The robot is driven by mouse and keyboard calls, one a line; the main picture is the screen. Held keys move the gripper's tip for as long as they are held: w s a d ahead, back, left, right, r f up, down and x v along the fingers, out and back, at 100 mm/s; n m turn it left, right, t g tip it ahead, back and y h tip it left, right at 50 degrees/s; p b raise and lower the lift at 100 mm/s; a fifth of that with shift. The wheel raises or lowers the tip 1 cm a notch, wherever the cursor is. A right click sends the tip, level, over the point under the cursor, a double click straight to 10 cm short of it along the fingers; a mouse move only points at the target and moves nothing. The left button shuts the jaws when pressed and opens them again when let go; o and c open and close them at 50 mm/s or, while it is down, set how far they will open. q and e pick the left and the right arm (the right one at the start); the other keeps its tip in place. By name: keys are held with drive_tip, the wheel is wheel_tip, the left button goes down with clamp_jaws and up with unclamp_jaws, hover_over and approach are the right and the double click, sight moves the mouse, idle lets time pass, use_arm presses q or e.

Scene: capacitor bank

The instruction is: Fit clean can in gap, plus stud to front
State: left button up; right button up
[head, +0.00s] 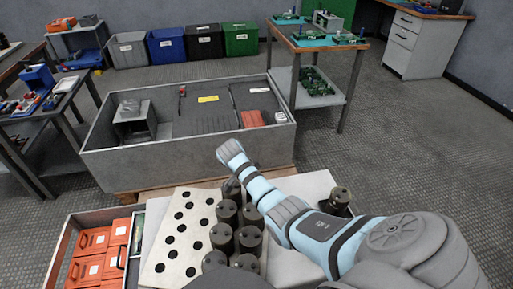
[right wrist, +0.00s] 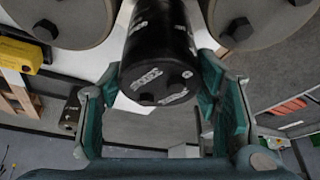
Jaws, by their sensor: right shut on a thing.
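My right gripper (right wrist: 160,88) is shut on a black can (right wrist: 158,60) with white markings on its end, its teal fingers on either side. Two large grey can ends with dark hex studs, one at left (right wrist: 60,14) and one at right (right wrist: 262,18), flank it closely in the right wrist view. In the head view, my right arm reaches over a bank of dark cans (head: 222,238), and its wrist hides part of the far end. I cannot tell which stud of the held can is plus. My left gripper is not in view.
A white plate with black holes (head: 178,232) lies left of the bank. Another dark can (head: 341,197) stands apart at right. A large grey crate (head: 130,172) stands beyond the bank. Orange cases (head: 92,240) sit in a tray at left.

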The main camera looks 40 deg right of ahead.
idle(0.4)
drive_tip(key=shift+p, duration=0.35)
drive_tip(key=shift+f, duration=0.35)
drive_tip(key=shift+f+b, duration=0.25)
drive_tip(key=shift+b, duration=0.05)
drive_tip(key=shift+f, duration=0.1)
idle(0.7)
drive_tip(key=o, duration=1.7)
